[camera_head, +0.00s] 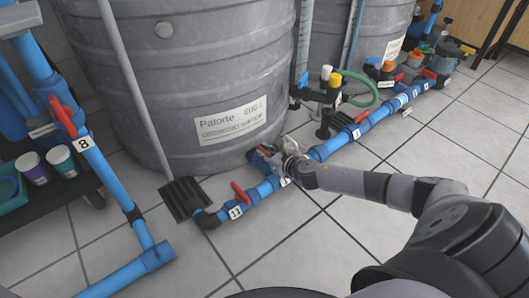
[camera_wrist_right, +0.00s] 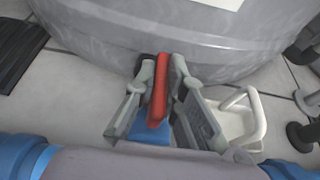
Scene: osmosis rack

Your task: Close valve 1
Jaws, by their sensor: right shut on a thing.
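My right gripper (camera_head: 270,155) is at the blue floor pipe (camera_head: 263,190), in front of the large grey tank. In the right wrist view, its two fingers (camera_wrist_right: 162,88) are closed around a red valve handle (camera_wrist_right: 158,98). The handle stands above a blue valve body (camera_wrist_right: 149,132). The gripper mostly hides this valve in the head view, and the number tag (camera_head: 284,183) beside it is partly covered and unreadable. Another red-handled valve (camera_head: 241,192) sits to its left, with a tag reading 11 (camera_head: 235,212). My left gripper is not in view.
The grey tank (camera_head: 180,90) stands close behind the pipe. A black floor grate (camera_head: 183,198) lies left of the pipe's end. Valve 8 (camera_head: 63,115) is on another blue pipe at left. More red-handled valves (camera_head: 357,133) continue right. Tiles in front are clear.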

